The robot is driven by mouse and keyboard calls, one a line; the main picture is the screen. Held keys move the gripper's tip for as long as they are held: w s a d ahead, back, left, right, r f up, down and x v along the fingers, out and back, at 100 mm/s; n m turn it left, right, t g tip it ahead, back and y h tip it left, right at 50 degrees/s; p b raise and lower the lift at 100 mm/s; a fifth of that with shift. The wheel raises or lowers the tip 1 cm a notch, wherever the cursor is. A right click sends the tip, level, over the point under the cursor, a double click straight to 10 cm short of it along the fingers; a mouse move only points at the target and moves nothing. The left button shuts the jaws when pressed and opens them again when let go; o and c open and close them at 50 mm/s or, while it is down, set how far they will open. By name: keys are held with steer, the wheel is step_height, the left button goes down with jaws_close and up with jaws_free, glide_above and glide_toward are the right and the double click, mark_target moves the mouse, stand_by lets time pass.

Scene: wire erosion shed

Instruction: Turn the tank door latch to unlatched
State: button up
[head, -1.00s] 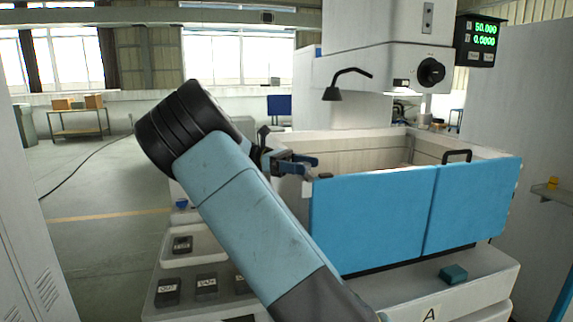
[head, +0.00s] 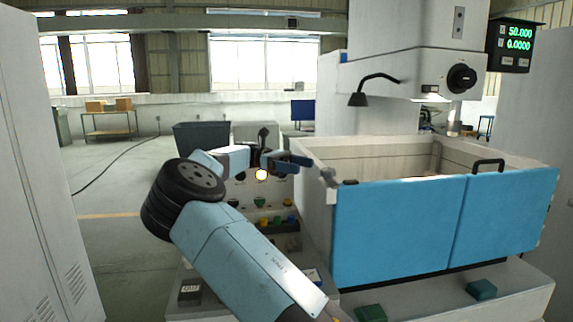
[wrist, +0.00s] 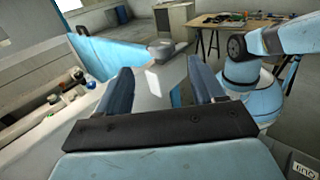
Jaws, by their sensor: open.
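The tank door (head: 395,232) is a pair of blue panels across the front of the pale tank, at the right of the head view. A small grey latch (head: 328,178) sits at the door's upper left corner; it also shows in the wrist view (wrist: 164,47), beyond the fingertips. I cannot tell its exact turn from these frames. My gripper (head: 300,161) is to the left of the latch and slightly higher in the head view. In the wrist view its two blue fingers (wrist: 160,76) are apart with nothing between them. The gripper appears clear of the latch.
The tank wall (head: 314,205) stands right beside my gripper. A control panel with coloured buttons (head: 262,203) lies behind my arm. A lamp (head: 359,99) hangs over the tank. A green block (head: 370,313) and a teal block (head: 481,289) are on the ledge below the door.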

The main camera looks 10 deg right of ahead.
steer(key=shift+v, duration=2)
